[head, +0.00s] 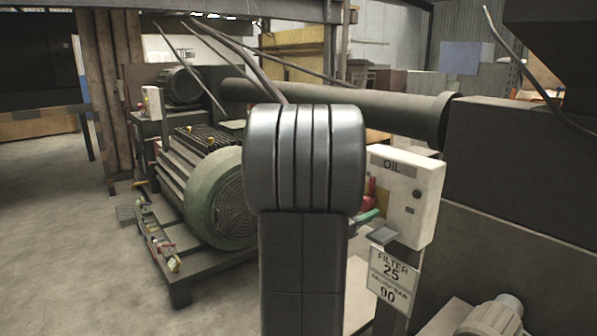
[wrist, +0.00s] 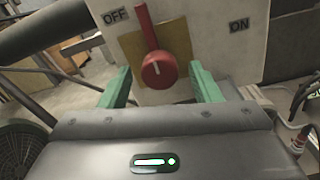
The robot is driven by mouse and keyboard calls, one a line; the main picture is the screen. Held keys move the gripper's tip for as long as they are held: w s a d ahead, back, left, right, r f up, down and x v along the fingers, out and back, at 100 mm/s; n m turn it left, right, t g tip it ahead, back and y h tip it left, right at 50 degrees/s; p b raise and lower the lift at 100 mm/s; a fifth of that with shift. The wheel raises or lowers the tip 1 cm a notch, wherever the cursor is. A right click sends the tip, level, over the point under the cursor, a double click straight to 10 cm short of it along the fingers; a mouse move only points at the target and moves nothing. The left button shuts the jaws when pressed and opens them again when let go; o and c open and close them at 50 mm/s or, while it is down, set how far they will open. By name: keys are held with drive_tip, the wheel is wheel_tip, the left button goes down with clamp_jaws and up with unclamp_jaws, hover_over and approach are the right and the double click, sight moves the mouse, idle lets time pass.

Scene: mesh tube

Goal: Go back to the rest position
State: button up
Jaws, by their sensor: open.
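My gripper (wrist: 160,90) shows in the wrist view with its two green fingers apart and nothing between them but open space in front of a panel. Beyond the fingers a red rotary switch (wrist: 158,68) sits on a brownish plate, its handle pointing up, between the labels OFF and ON. In the head view my arm stands in the middle and hides most of the gripper; a green finger (head: 366,217) shows to the right of the arm, beside a bit of the red switch (head: 371,188) on the left side of the white OIL box (head: 405,195).
A large motor with a green-rimmed fan cover (head: 222,198) stands left of my arm. A thick dark pipe (head: 345,108) runs behind it. A FILTER sign (head: 393,280) hangs below the OIL box. A dark machine housing (head: 525,185) fills the right.

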drive_tip(key=shift+x, duration=1.15)
drive_tip(key=v, duration=1.4)
drive_tip(key=x, duration=1.4)
drive_tip(key=shift+d, duration=0.1)
drive_tip(key=shift+m, duration=1)
drive_tip(key=m, duration=0.3)
drive_tip(key=shift+b, duration=0.3)
drive_tip(key=m+p, duration=0.1)
drive_tip(key=m, duration=0.4)
